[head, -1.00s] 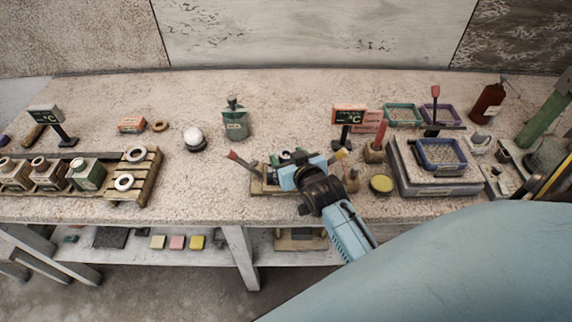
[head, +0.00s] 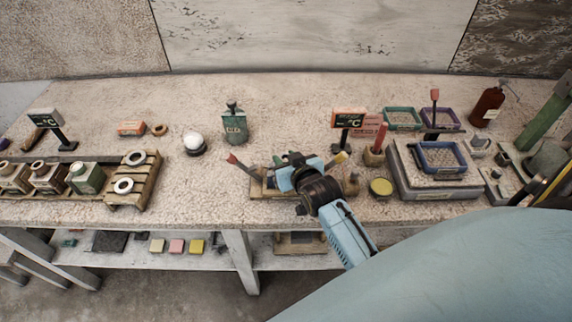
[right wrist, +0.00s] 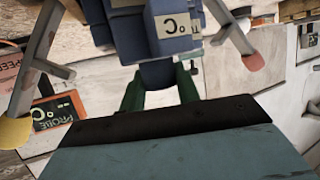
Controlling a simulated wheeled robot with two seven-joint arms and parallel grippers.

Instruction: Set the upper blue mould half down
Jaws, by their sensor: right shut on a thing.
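My right gripper (head: 291,163) is over the wooden mould stand (head: 262,190) near the table's front edge. In the right wrist view its two green fingers (right wrist: 161,85) are shut on a blue mould half (right wrist: 157,71). A labelled blue part (right wrist: 175,28) shows just beyond it. I cannot tell whether the held half touches what lies below. The stand's two levers, one red-tipped (head: 232,158) and one yellow-tipped (head: 341,158), splay outward on either side. In the head view my gripper hides most of the mould. My left gripper is not in view.
A yellow-topped round pot (head: 381,187) and a scale with a blue tray (head: 441,157) are to the right. A sign (head: 349,118) stands behind. Table between sphere and wooden rack (head: 151,175) is clear.

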